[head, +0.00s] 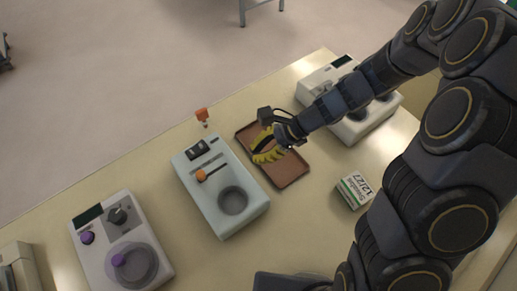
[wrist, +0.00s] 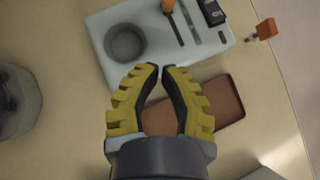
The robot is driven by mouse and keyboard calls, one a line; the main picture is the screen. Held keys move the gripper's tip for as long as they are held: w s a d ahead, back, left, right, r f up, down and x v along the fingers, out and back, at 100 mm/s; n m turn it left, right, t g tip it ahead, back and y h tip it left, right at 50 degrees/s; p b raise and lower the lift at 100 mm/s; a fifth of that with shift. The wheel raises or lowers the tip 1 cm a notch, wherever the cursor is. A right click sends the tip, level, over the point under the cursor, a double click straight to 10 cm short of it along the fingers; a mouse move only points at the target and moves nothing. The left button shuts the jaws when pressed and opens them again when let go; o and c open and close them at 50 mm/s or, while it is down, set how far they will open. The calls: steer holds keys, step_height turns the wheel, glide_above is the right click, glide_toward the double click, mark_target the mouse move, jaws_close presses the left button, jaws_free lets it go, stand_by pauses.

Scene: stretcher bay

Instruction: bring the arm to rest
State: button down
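My gripper (head: 265,148) is above the brown tray (head: 287,179) in the head view, with yellow ridged fingers. The tray also shows in the wrist view (wrist: 226,92), partly hidden behind the right finger. My arm reaches in from the right side of the head view.
A pale blue device (head: 222,181) with an orange knob stands left of the tray. A white device (head: 122,252) with purple knobs is further left. A larger machine (head: 385,113) is behind my arm. A small labelled box (head: 352,191) and an orange-topped item (head: 202,115) also stand on the table.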

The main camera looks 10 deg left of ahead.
stand_by(0.3)
steer(key=s+d+r+n+t+h, duration=0.1)
steer(key=s+d+r+n+h, duration=0.7)
steer(key=s+d+r+n, duration=0.6)
steer(key=s+d+r, duration=0.1)
steer(key=s, duration=0.2)
steer(key=shift+r+h, duration=0.2)
steer(key=shift+h, duration=0.2)
